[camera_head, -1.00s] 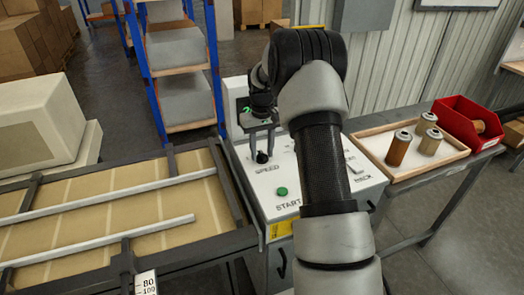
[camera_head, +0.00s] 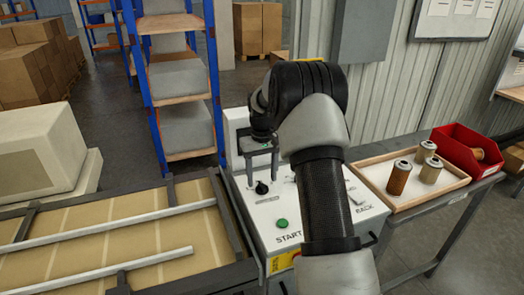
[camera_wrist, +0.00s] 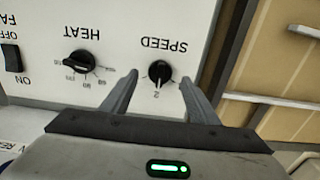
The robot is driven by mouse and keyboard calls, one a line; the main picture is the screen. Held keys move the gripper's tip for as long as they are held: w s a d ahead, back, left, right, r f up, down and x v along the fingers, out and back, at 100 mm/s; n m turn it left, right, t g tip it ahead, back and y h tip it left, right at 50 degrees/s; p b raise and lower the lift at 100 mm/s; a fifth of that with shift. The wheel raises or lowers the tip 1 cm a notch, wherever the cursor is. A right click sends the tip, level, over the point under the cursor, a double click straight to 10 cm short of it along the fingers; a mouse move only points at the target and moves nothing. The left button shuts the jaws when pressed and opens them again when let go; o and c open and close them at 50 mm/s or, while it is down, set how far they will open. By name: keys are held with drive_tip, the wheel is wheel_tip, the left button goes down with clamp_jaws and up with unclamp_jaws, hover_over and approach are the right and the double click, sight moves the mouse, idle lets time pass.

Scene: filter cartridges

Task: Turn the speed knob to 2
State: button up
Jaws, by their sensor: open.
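The black speed knob (camera_wrist: 160,72) is on the white control panel, with SPEED printed upside down in the wrist view. A light pointer line on it faces the printed 2 below it in that picture. The knob also shows in the head view (camera_head: 262,187), just below the fingers. My gripper (camera_wrist: 158,82) is open, one finger on each side of the knob, with gaps visible. The head view shows the gripper (camera_head: 262,168) above the panel. I cannot tell how deep the fingertips are around the knob.
The heat knob (camera_wrist: 79,63) and an on/off switch (camera_wrist: 12,58) share the panel. A green START button (camera_head: 282,223) is nearer. A conveyor (camera_head: 100,230) lies left. A wooden tray (camera_head: 410,205) with filter cartridges (camera_head: 398,178) and a red bin (camera_head: 462,150) are right.

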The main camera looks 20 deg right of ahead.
sight(262, 184)
wheel_tip(262, 184, up, 15)
idle(0.6)
